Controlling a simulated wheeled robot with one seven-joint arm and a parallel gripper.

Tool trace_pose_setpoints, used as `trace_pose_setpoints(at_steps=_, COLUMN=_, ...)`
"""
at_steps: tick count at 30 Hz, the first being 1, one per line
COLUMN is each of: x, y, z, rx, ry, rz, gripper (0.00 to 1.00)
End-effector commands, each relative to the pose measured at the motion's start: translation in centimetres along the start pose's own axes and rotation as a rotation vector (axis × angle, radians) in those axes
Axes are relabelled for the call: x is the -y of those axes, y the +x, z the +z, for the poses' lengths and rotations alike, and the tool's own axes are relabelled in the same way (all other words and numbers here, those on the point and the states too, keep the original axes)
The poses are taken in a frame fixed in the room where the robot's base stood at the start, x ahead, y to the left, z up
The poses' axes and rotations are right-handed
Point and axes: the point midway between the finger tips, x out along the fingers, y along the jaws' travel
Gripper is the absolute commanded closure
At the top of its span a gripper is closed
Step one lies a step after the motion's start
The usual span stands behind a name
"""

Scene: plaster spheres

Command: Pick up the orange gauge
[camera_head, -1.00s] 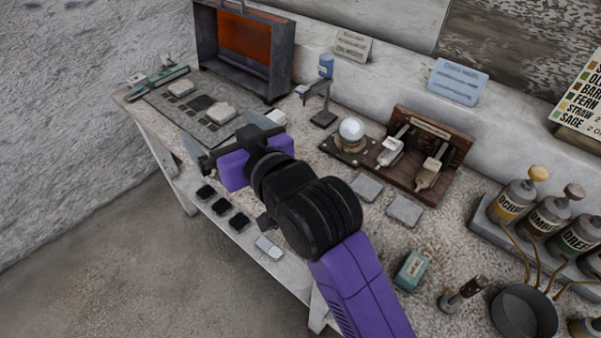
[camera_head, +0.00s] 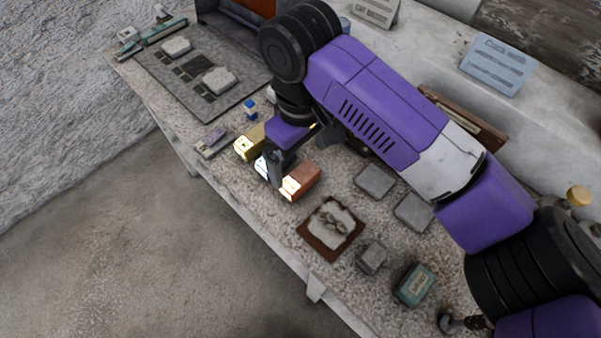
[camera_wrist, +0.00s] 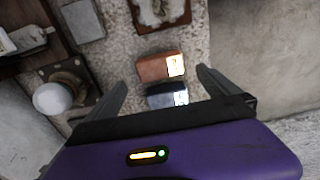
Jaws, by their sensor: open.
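The orange gauge (camera_head: 304,180) is a small orange block with a pale lit face, lying on the speckled bench near its front edge. It also shows in the wrist view (camera_wrist: 155,67), near the level of the fingertips and between their lines. My gripper (camera_head: 274,168) points down beside it, just to its left in the head view. In the wrist view my gripper (camera_wrist: 160,82) is open, with nothing clamped. A dark gauge with a pale face (camera_wrist: 167,96) sits between the orange one and my palm. Whether a finger touches either block is unclear.
A yellow gauge (camera_head: 249,143) stands left of my gripper. A brown-framed tile (camera_head: 331,229), a small grey block (camera_head: 371,257) and a teal box (camera_head: 414,285) lie to the right. Grey square tiles (camera_head: 375,181) lie behind. The bench's front edge is close.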

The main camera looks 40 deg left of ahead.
Motion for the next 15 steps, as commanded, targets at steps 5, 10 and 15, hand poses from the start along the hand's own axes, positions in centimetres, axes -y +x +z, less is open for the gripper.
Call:
trace_pose_setpoints(at_steps=5, x=0.0, y=1.7, z=0.2, rx=0.008, ry=0.003, rz=0.000, gripper=0.00)
trace_pose_setpoints(at_steps=10, x=0.0, y=3.3, z=0.1, rx=0.007, ry=0.003, rz=0.000, gripper=0.00)
trace_pose_setpoints(at_steps=15, x=0.0, y=5.8, z=0.0, rx=0.007, ry=0.003, rz=0.001, gripper=0.00)
